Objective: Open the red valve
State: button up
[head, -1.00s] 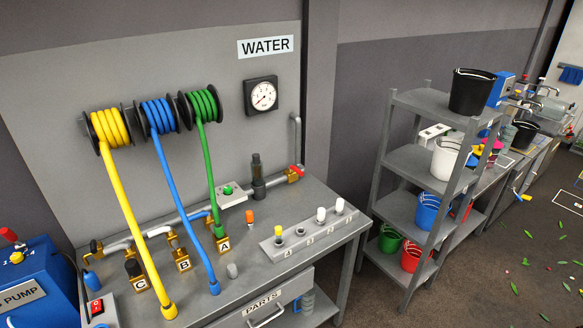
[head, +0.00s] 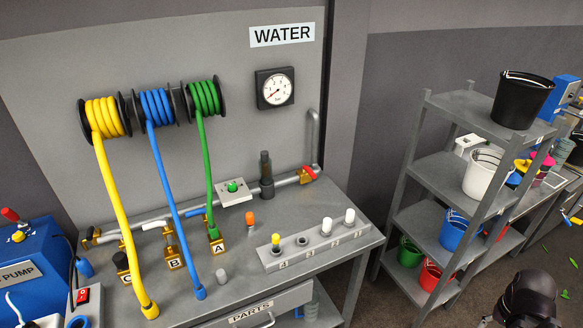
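The red valve (head: 308,173) is a small red handle on a brass fitting. It sits at the right end of the grey pipe (head: 284,182) along the back of the water bench, below the WATER sign. Nothing touches it. A dark rounded part, which looks like my gripper (head: 528,300), shows at the bottom right in front of the shelf. It is far from the valve, to the right and lower in the picture. Its fingers cannot be made out, and I see nothing held.
The bench (head: 345,262) carries yellow, blue and green hoses, brass outlets marked with letters, and a rack (head: 310,245) of coloured plugs. A pressure gauge (head: 274,88) hangs above. A shelf (head: 425,165) with buckets stands right of the bench. A blue pump (head: 35,270) is at left.

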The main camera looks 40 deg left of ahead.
aim_at(310, 172)
jog(key=u, duration=0.45)
jog(key=i, duration=0.55)
jog(key=u, duration=0.8)
jog(key=i, duration=0.65)
jog(key=u, duration=0.3)
